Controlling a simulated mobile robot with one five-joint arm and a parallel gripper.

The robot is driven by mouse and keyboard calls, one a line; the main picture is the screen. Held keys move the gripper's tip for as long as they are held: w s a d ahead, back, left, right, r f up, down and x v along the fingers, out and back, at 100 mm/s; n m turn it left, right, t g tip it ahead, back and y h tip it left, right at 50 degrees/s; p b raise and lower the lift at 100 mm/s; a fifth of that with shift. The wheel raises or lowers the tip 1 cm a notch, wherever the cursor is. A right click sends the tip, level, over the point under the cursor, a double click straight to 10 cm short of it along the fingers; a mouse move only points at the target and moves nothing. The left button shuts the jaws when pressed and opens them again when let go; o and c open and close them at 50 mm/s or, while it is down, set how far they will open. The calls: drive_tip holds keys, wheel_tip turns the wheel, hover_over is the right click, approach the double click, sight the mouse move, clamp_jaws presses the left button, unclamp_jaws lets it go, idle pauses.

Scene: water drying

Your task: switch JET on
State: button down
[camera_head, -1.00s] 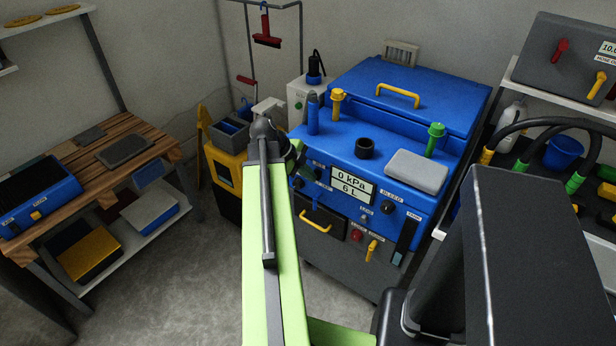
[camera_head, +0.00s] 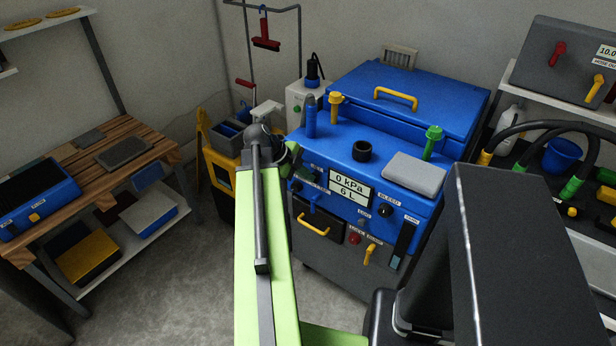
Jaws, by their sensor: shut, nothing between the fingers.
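The blue machine (camera_head: 455,105) stands at the middle right, with a display (camera_head: 350,188) reading 0 kPa and 6 L. Its front has a dark knob (camera_head: 387,208) under a BLEED label, a red button (camera_head: 354,238) and a yellow lever (camera_head: 370,254). More small dark controls (camera_head: 297,186) sit left of the display. I cannot read a JET label on any of them. My gripper (camera_head: 291,156) is at the far end of my green arm, by the machine's left front edge. It is shut and empty, mostly hidden behind my wrist; I cannot tell whether it touches the panel.
A yellow cart (camera_head: 222,178) stands left of the machine. A wooden bench (camera_head: 100,180) with a blue box (camera_head: 35,203) is at the left. A shelf with hoses (camera_head: 545,127) and a blue bucket (camera_head: 563,155) is at the right.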

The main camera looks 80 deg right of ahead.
drive_tip(key=shift+s+d+r, duration=0.1)
drive_tip(key=shift+s+r, duration=0.05)
drive_tip(key=shift+r, duration=0.2)
drive_tip(key=a+f+p+v, duration=0.1)
drive_tip(key=a+p+v, duration=0.1)
drive_tip(key=p+v, duration=0.7)
drive_tip(key=v, duration=0.3)
drive_tip(key=shift+w+a+r, duration=0.2)
drive_tip(key=shift+a, duration=0.05)
